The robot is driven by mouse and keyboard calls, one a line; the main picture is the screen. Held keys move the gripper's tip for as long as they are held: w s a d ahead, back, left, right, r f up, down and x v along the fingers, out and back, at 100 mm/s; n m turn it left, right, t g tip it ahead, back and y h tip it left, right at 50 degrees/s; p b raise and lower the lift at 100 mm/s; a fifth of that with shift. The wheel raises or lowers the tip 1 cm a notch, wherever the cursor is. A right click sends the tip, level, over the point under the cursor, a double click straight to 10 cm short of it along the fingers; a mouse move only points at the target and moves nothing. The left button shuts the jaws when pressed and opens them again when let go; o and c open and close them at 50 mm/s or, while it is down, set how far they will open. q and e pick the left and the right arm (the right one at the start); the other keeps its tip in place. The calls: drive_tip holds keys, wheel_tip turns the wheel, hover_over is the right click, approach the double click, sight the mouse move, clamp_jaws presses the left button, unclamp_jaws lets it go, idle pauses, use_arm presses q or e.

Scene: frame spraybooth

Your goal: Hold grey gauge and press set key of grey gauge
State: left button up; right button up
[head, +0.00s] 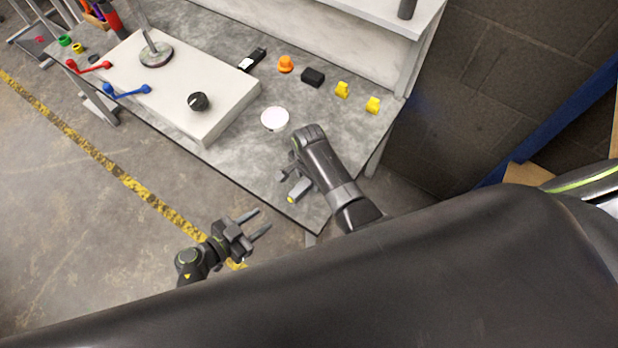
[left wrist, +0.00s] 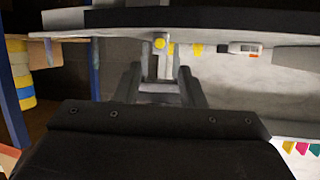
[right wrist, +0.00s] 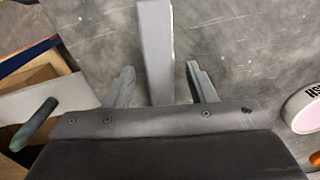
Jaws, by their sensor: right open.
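The grey gauge (head: 300,188) is a small grey bar with a yellow end, near the front edge of the grey bench. In the right wrist view the gauge (right wrist: 155,40) is a long grey bar between the spread fingers, with gaps on both sides. My right gripper (head: 291,176) is open above the bench at the gauge. My left gripper (head: 256,223) is open and empty, off the bench's front edge and apart from the gauge. In the left wrist view a yellow round key (left wrist: 160,43) shows ahead, between the open fingers. The gauge's face is hidden.
A white labelled disc (head: 274,118) lies behind the gauge. An orange knob (head: 286,64), a black block (head: 312,77) and yellow pieces (head: 372,105) stand farther back.

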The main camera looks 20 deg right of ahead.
drive_tip(key=shift+f, duration=0.45)
